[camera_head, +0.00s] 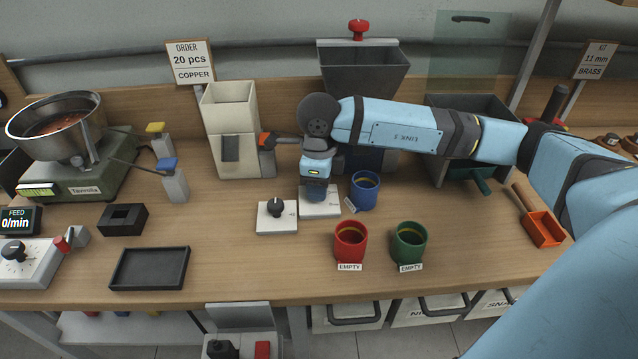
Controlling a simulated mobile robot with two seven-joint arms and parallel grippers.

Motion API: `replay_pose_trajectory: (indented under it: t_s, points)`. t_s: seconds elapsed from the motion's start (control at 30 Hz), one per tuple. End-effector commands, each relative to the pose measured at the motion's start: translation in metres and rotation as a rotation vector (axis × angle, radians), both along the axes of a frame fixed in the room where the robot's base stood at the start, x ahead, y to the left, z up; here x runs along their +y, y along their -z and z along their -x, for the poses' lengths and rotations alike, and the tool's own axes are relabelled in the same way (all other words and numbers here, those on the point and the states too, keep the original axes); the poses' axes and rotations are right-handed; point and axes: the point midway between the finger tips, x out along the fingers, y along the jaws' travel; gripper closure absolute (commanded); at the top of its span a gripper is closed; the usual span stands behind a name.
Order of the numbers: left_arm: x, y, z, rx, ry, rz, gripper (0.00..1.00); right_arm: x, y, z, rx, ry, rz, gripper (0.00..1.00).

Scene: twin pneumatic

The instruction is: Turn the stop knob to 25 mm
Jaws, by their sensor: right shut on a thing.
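My right gripper (317,194) points down over a small white plate (325,210) with faint markings in the middle of the bench. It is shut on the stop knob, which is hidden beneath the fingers. I cannot read the knob's setting from here. A second white box (277,220) with a black knob stands just left of the plate, apart from the gripper. My left gripper is not in view.
A blue cup (364,193) stands close to the right of my right gripper. Red (350,241) and green (408,243) cups stand in front. A cream dispenser (230,110) and grey hopper (363,75) stand behind. A black tray (150,268) lies left.

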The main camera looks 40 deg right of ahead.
Motion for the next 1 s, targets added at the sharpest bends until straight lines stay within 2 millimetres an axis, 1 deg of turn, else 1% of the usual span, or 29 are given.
replay_pose_trajectory:
  t_s: [0.3, 0.33, 0.37, 0.4, 0.43, 0.67, 0.77, 0.87, 0.97, 1.0]
  points:
    - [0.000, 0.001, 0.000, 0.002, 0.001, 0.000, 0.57, 0.000, -0.001, -0.001, -0.002, 0.001, -0.001, 0.88]
    - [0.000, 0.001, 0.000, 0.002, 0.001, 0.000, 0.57, 0.000, -0.001, -0.001, -0.002, 0.001, -0.001, 0.58]
    - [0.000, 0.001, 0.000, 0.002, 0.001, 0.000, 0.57, 0.000, -0.001, -0.001, -0.002, 0.001, -0.001, 0.51]
    - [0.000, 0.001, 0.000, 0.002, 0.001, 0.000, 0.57, 0.000, -0.001, -0.001, -0.002, 0.001, -0.001, 0.41]
    - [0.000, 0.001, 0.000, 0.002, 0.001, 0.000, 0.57, 0.000, -0.001, -0.001, -0.002, 0.001, -0.001, 0.39]
    - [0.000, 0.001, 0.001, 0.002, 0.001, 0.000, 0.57, 0.000, -0.001, 0.000, -0.001, 0.000, 0.000, 0.39]
    - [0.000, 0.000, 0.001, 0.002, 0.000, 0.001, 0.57, 0.000, -0.005, -0.001, -0.002, 0.000, -0.001, 0.39]
    - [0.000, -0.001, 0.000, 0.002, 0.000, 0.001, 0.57, 0.000, -0.017, -0.001, -0.004, 0.000, 0.000, 0.39]
    - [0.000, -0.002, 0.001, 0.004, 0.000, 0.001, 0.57, 0.000, -0.037, -0.001, -0.006, 0.001, 0.000, 0.39]
    - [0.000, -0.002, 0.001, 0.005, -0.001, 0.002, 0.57, 0.000, -0.046, -0.001, -0.005, 0.001, -0.001, 0.39]
